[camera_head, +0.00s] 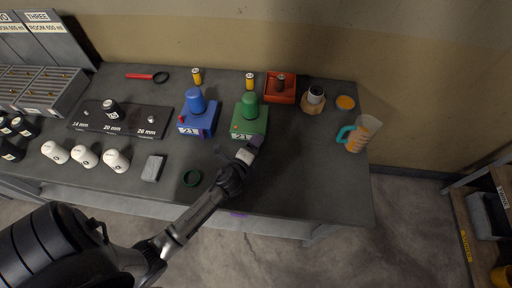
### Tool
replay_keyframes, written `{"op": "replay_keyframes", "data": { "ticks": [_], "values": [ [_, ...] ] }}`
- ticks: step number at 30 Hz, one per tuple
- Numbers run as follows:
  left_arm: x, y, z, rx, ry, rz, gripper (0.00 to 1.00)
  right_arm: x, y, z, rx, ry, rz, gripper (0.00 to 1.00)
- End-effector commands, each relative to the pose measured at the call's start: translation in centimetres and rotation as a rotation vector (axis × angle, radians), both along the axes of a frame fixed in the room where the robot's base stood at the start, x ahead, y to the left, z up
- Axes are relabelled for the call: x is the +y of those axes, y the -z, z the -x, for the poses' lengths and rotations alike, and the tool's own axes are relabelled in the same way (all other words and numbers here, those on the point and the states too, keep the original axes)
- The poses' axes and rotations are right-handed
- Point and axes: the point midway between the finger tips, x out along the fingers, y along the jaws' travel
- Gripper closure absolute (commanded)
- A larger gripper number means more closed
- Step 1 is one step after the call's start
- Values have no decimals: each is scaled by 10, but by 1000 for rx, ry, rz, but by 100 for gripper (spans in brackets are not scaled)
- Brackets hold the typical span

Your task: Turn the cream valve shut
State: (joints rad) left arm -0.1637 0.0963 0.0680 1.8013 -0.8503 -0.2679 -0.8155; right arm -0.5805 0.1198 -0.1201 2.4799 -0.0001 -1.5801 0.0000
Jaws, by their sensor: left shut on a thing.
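I cannot make out a cream valve for certain in the head view. Three cream-white rounded pieces, including a middle one (87,156), stand at the left front of the bench. My left gripper (250,149) reaches in from the lower left to the front edge of a green unit (249,118) marked 21. I cannot tell whether this thing touches the green unit. My right gripper is out of view.
A blue unit (198,118), red box (281,88) and jug (361,134) stand on the grey bench (325,180). A grey block (152,168) and dark green ring (192,177) lie near my arm. The bench's right front is clear. A shelf (482,205) stands at right.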

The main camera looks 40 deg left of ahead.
Motion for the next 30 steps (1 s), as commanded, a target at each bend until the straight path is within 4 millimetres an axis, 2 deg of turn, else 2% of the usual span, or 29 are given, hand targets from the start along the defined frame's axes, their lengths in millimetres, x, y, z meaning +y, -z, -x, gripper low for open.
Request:
{"op": "replay_keyframes", "data": {
  "ticks": [6,24,25,30],
  "values": [
    [1,2,1,-44,-1,59,67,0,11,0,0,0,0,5],
    [2,1,1,-61,-1,82,67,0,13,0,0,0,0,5],
    [2,1,1,-61,-1,82,42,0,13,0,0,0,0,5],
    [2,1,1,-61,-1,81,26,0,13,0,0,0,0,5]
  ]
}}
